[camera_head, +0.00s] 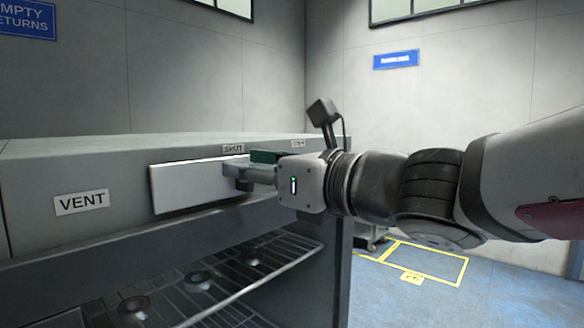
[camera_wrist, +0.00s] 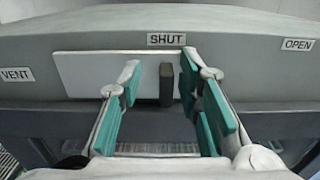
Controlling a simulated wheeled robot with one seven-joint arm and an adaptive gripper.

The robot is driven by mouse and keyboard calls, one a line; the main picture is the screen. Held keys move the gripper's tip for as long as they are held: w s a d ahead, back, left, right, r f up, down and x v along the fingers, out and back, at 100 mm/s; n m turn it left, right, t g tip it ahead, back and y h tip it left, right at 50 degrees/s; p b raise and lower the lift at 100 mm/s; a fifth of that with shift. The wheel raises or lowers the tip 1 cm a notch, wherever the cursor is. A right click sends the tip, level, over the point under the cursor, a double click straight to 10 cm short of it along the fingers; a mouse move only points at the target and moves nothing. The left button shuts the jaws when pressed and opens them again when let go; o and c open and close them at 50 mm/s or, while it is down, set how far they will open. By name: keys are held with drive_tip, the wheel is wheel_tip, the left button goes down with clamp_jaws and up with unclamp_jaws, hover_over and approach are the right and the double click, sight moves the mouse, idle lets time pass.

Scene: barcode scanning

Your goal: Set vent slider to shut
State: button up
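The vent slider is a white plate (camera_head: 190,187) on the front of a grey cabinet, and it also shows in the wrist view (camera_wrist: 85,72). Its dark upright knob (camera_wrist: 166,85) stands near the plate's right end, directly below the SHUT label (camera_wrist: 166,39). The OPEN label (camera_wrist: 297,44) is farther right. My gripper (camera_head: 250,176) is at the plate's right end. In the wrist view its teal-padded fingers are apart, one on each side of the knob. The right finger is nearer the knob; a gap shows on the left. Contact cannot be told.
The grey cabinet top (camera_head: 130,148) lies just above the slider. Below is an open bay with a wire rack (camera_head: 225,285) holding several small round items. A VENT label (camera_head: 82,202) is left of the plate. A cart (camera_head: 370,237) and yellow floor markings (camera_head: 440,255) are behind my arm.

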drive_tip(key=shift+d, duration=0.15)
drive_tip(key=v, duration=1.1)
drive_tip(key=shift+s+d, duration=0.3)
drive_tip(key=s+d+f+n+g+h, duration=0.2)
drive_tip(key=s+f+n+h, duration=0.1)
drive_tip(key=f+n, duration=0.5)
drive_tip(key=s+d+f+n+g+h, duration=0.2)
drive_tip(key=s+f+n+g+h, duration=0.1)
drive_tip(key=f+n, duration=0.4)
drive_tip(key=s+d+f+n+h, duration=0.1)
drive_tip(key=d+f+n+h, duration=0.2)
drive_tip(key=d+n+h, duration=0.1)
drive_tip(key=s+d+f+n+h, duration=0.1)
drive_tip(key=d+f+n+h, duration=0.2)
drive_tip(key=d+n, duration=0.3)
drive_tip(key=d+h, duration=0.1)
drive_tip(key=d, duration=0.2)
drive_tip(key=shift+s+d+f+n+g, duration=0.25)
drive_tip(key=shift+s+n+g, duration=0.05)
drive_tip(key=shift+s, duration=0.05)
